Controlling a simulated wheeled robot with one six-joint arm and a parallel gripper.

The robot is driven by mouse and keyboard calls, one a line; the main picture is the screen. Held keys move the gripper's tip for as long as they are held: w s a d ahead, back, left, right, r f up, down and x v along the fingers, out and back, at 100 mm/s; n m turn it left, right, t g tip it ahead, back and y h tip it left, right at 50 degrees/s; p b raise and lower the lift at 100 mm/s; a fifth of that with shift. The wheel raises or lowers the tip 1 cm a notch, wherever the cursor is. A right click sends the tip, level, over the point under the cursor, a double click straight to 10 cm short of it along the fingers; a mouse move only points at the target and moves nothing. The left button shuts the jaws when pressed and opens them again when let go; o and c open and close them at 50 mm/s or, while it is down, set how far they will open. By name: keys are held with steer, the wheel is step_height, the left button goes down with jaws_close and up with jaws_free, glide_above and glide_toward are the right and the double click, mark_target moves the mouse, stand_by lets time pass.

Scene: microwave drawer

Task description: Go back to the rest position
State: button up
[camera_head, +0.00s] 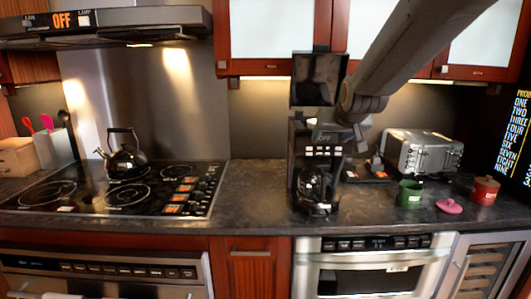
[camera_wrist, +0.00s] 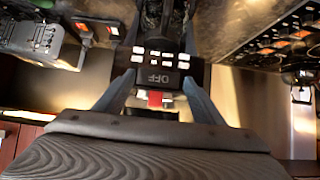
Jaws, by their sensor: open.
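My arm comes in from the top right in the head view and bends down beside the black coffee maker (camera_head: 302,165). My gripper (camera_wrist: 163,72) is open in the wrist view, with its two fingers spread apart. The coffee maker's panel, marked OFF, with several white buttons (camera_wrist: 155,78), shows between and beyond the fingers. Nothing is held between them. I cannot tell whether the fingers touch the coffee maker. In the head view the fingertips cannot be made out clearly.
A silver toaster (camera_head: 422,152), green mug (camera_head: 409,194), pink lid (camera_head: 449,206) and red canister (camera_head: 485,190) stand right on the counter. A kettle (camera_head: 123,158) sits on the stove at left. Upper cabinets (camera_head: 258,30) hang behind my arm. The microwave drawer (camera_head: 370,280) is shut below.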

steer(key=s+f+g, duration=0.4)
steer(key=s+f, duration=0.8)
steer(key=s, duration=0.3)
steer(key=s+f+g+b, duration=0.1)
steer(key=s+f+g, duration=0.4)
steer(key=s+f, duration=0.8)
steer(key=s, duration=0.3)
steer(key=shift+s, duration=0.25)
